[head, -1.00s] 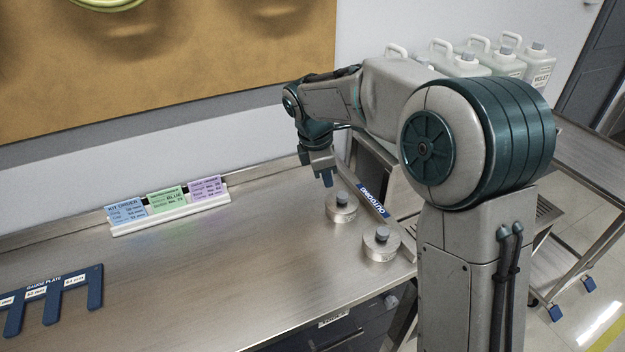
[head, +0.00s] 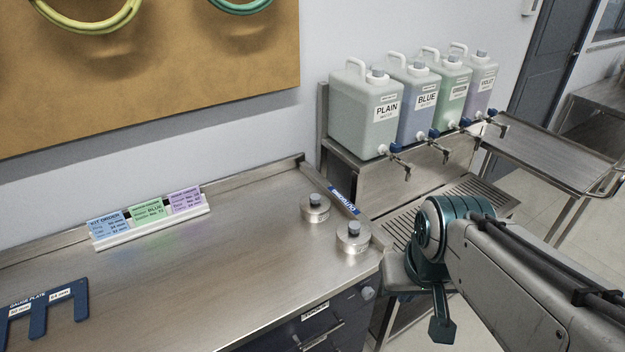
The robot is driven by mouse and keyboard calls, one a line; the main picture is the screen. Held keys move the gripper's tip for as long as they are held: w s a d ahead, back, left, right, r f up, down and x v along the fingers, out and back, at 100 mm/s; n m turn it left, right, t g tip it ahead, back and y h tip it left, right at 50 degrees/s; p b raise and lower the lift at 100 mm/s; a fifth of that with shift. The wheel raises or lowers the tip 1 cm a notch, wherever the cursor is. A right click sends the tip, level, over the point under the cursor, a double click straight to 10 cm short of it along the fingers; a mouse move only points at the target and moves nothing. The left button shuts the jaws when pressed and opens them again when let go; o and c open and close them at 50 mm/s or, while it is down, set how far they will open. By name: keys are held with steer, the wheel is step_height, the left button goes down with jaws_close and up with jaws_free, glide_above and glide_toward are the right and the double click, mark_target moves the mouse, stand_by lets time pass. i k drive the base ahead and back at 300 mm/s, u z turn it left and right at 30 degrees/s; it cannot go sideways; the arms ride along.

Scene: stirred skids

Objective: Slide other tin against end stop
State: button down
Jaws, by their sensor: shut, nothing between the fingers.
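Two round metal tins with grey knobs stand upright near the right end of the steel bench. The far tin (head: 315,212) stands a little left of the raised strip along the bench end, with a gap between them. The near tin (head: 353,243) is close to the same strip; I cannot tell whether it touches. The strip carries a blue label (head: 344,200) reading "OUTGOING". My gripper (head: 441,329) is off the bench's right end, pointing down, apart from both tins. It is shut and holds nothing.
A card holder (head: 155,229) stands at the bench back, a blue gauge plate (head: 45,305) at left. Mid-bench is clear. Labelled jugs (head: 366,115) with taps stand on a steel stand beyond the right end, above a slotted drain tray (head: 462,200). A steel trolley (head: 550,155) stands farther right.

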mark_target(310, 219)
steer(key=k, duration=0.25)
steer(key=z, duration=1.65)
steer(key=i, duration=0.95)
steer(key=u, duration=2.7)
steer(key=i, duration=0.5)
